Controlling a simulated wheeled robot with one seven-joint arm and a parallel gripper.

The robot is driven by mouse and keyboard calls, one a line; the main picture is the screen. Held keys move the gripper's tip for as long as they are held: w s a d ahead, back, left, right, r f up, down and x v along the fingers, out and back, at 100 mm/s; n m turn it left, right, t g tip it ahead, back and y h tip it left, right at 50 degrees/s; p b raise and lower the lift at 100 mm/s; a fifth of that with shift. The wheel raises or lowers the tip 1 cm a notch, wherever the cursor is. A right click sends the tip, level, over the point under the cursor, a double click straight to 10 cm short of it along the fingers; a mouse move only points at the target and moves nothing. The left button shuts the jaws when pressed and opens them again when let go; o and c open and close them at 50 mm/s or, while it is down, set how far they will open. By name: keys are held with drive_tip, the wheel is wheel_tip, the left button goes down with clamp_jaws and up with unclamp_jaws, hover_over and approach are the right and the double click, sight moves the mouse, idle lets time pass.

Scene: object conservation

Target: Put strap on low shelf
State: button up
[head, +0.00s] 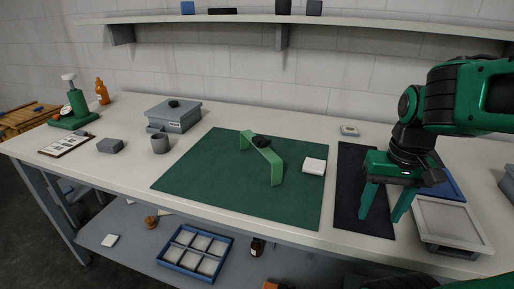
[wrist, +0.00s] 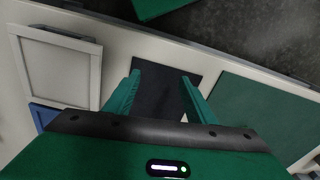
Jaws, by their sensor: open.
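A light green bent strip (head: 268,160), which looks like the strap, stands on the dark green mat (head: 205,165) in the middle of the workbench. Its ends bend down to the mat, and a small black object (head: 261,141) shows at its raised middle. The low shelf (head: 135,222) runs under the bench; the bench top hides part of it. My gripper (head: 381,213) is open and empty, pointing down over the black mat (head: 352,170), well to the right of the strip. The wrist view shows its spread fingers (wrist: 160,86) with the black mat behind; the strip is not visible there.
The low shelf holds a blue divided tray (head: 196,250), a dark bottle (head: 257,246) and small items, with bare room at its left. On the bench are a white block (head: 314,166), a grey box (head: 173,116), a grey cup (head: 160,144) and a pale tray (head: 450,225). An upper shelf (head: 350,22) overhangs the back.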

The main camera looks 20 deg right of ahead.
drive_tip(key=w+a+r+n+t, duration=0.2)
drive_tip(key=w+r+n, duration=0.1)
drive_tip(key=w, duration=0.9)
drive_tip(key=n+t+y, duration=0.1)
drive_tip(key=n+t, duration=0.3)
approach(260, 139)
drive_tip(key=shift+s+d+f, duration=0.2)
drive_tip(key=shift+d+f, duration=0.05)
drive_tip(key=shift+f, duration=0.3)
drive_tip(key=x, duration=0.3)
drive_tip(key=a+x, duration=0.1)
drive_tip(key=x, duration=0.1)
drive_tip(key=shift+w+r, duration=0.2)
drive_tip(key=shift+w, duration=0.1)
drive_tip(key=shift+d+x, duration=0.15)
drive_tip(key=shift+x, duration=1.3)
drive_tip(key=shift+d+x, duration=0.15)
drive_tip(key=shift+x, duration=1.3)
drive_tip(key=shift+w, duration=0.1)
drive_tip(key=c, duration=1.3)
drive_tip(key=shift+o, duration=0.2)
drive_tip(key=shift+r, duration=0.15)
